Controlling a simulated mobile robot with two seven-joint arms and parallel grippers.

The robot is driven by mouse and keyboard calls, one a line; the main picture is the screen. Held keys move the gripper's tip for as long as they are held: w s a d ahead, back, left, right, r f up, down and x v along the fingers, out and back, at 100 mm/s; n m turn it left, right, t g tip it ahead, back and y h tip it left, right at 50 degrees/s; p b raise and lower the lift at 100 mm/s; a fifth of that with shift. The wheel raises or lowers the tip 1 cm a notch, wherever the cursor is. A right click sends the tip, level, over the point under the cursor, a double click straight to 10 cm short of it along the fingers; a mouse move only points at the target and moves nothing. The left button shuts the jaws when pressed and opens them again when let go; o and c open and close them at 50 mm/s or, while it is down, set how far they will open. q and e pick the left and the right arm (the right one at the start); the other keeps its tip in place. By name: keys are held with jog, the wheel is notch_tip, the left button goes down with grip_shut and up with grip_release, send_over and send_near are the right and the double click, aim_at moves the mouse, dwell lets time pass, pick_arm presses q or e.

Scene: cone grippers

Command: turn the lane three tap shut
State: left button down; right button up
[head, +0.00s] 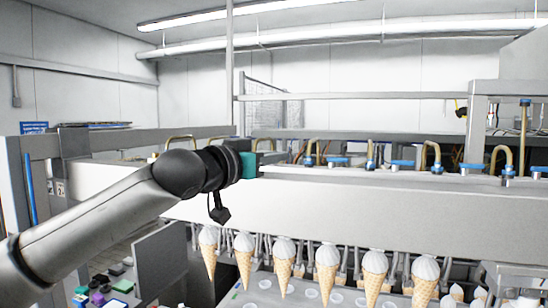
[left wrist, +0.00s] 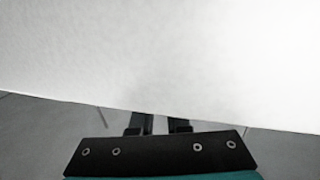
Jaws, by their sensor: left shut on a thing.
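Several blue-handled taps, such as this one (head: 309,160), stand in a row along the top of the long white machine (head: 380,205) in the head view. I cannot tell by any mark which one is lane three. My left gripper (head: 272,158) is at the top edge of the machine, near the left end of the visible taps. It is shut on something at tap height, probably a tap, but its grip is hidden. In the left wrist view the two dark fingers (left wrist: 160,127) run behind a white panel (left wrist: 160,60) that hides their tips. My right gripper is not in view.
Ice cream cones (head: 327,268) hang in a row below the machine's front. Brass-coloured bent pipes (head: 433,152) rise among the taps. A grey post (head: 483,120) stands at the right. Small coloured blocks (head: 100,290) lie at the lower left.

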pick_arm(q)
jog(key=shift+s+d, duration=0.15)
jog(key=shift+d, duration=0.15)
jog(key=shift+d+f+y+b, duration=0.1)
jog(key=shift+f+y+b, duration=0.1)
jog(key=shift+y+b, duration=0.35)
jog(key=n+t+y+b, duration=0.2)
jog(key=y+b, duration=0.1)
jog(key=shift+d+n, duration=0.1)
jog(key=shift+n, duration=0.3)
jog(key=shift+n+t+y+b, duration=0.3)
jog(key=shift+n+y+b, duration=0.45)
jog(key=shift+y, duration=0.2)
jog(key=n+y, duration=0.2)
jog(key=y, duration=0.1)
jog(key=shift+r+t+b, duration=0.1)
jog(key=shift+t+b, duration=0.2)
jog(key=shift+b, duration=0.1)
jog(key=shift+r+n+y, duration=0.1)
jog(key=shift+n+y, duration=0.55)
jog(key=shift+y, duration=0.65)
jog(key=shift+r, duration=0.1)
